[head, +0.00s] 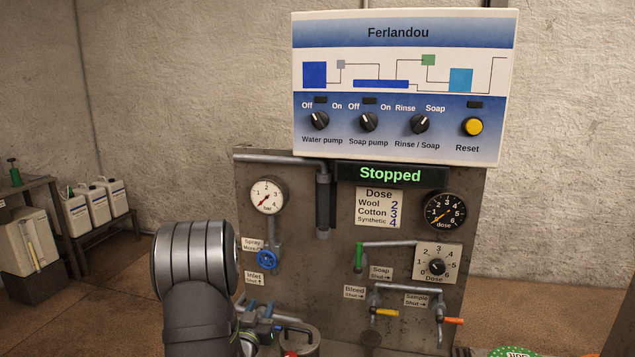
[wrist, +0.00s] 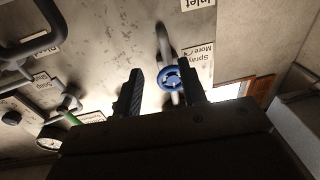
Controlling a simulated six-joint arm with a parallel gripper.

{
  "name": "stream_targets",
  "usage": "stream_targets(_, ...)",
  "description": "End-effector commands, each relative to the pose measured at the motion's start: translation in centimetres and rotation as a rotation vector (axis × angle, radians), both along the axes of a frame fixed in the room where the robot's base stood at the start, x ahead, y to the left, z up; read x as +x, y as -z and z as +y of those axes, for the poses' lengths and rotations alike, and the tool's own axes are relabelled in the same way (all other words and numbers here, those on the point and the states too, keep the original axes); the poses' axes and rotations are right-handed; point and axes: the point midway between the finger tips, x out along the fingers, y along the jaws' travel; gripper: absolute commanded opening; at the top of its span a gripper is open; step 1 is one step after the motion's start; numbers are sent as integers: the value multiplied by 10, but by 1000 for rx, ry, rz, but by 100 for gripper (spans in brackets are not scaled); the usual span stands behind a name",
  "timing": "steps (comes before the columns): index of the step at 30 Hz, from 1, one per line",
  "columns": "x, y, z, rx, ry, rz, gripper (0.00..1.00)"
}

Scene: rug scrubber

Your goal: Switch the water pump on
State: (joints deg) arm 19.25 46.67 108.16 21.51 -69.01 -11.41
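The water pump knob (head: 319,120) is a small black knob at the left of the white Ferlandou control panel (head: 400,55). Its white mark points up and left, to the Off side. The small lamp above it is dark. The display (head: 391,174) below the panel reads "Stopped" in green. My gripper (wrist: 160,87) is open in the wrist view, its two dark fingers apart. The blue spray wheel (wrist: 172,79) shows between the fingertips; whether they touch it I cannot tell. My gripper is well below the water pump knob. My arm hides part of the lower left in the head view.
The blue spray wheel (head: 267,258) and a pressure gauge (head: 267,196) are below the panel. Pipes (head: 275,158) and an orange-handled valve (head: 453,321) stick out from the board. White canisters (head: 97,205) stand at the left. The space before the panel is clear.

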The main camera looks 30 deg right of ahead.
Motion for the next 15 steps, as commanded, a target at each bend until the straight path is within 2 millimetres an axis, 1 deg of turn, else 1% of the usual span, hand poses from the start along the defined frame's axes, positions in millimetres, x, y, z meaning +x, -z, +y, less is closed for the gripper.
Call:
stream_targets(1,-1,-29,-10,-13,-10,-25,38)
stream_targets(2,-2,-44,-14,-20,-20,-34,38)
stream_targets(3,-3,-62,-20,-30,-31,-45,38)
stream_targets(5,-7,-91,-28,-51,-48,-59,38)
stream_targets(6,-11,-110,-32,-65,-59,-66,38)
stream_targets(8,-17,-138,-39,-91,-72,-76,38)
stream_targets(9,-23,-156,-44,-110,-79,-79,38)
stream_targets(11,-32,-184,-49,-140,-89,-84,38)
stream_targets(12,-39,-201,-52,-160,-95,-85,38)
stream_targets(14,-51,-228,-56,-194,-101,-85,38)
stream_targets(15,-59,-245,-58,-218,-103,-82,38)
